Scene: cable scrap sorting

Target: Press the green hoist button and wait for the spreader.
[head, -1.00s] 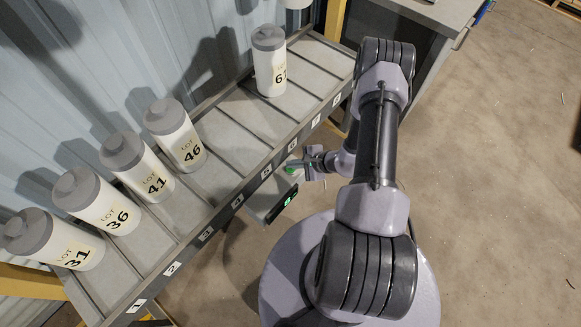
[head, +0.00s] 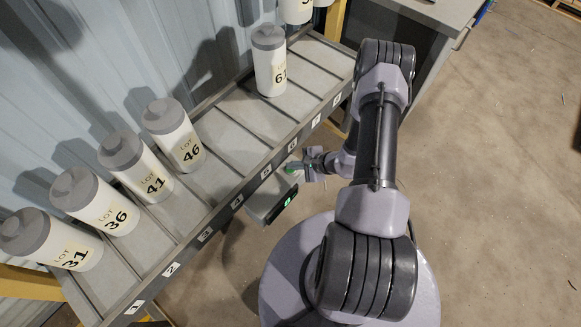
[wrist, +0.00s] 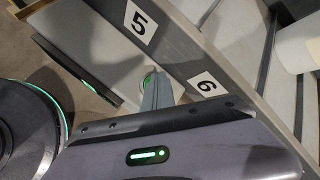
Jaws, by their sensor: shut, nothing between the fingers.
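The green button (wrist: 148,80) sits on a grey control box (wrist: 98,40), mostly hidden behind my fingertips in the wrist view. In the head view the box (head: 262,207) is at the front edge of the rack, with a small lit green display (head: 287,201). My gripper (wrist: 156,90) is shut and empty, its tips over the button. The gripper also shows in the head view (head: 303,165). I cannot tell whether the tips touch or press the button. No spreader is recognisable; a white canister (head: 297,9) is cut off at the top edge.
A sloped grey rack (head: 228,143) with numbered slots holds several white lot canisters, including LOT 46 (head: 174,135) and LOT 61 (head: 270,62). A grey bench (head: 440,12) stands at the top right. The floor (head: 490,150) to the right is mostly clear.

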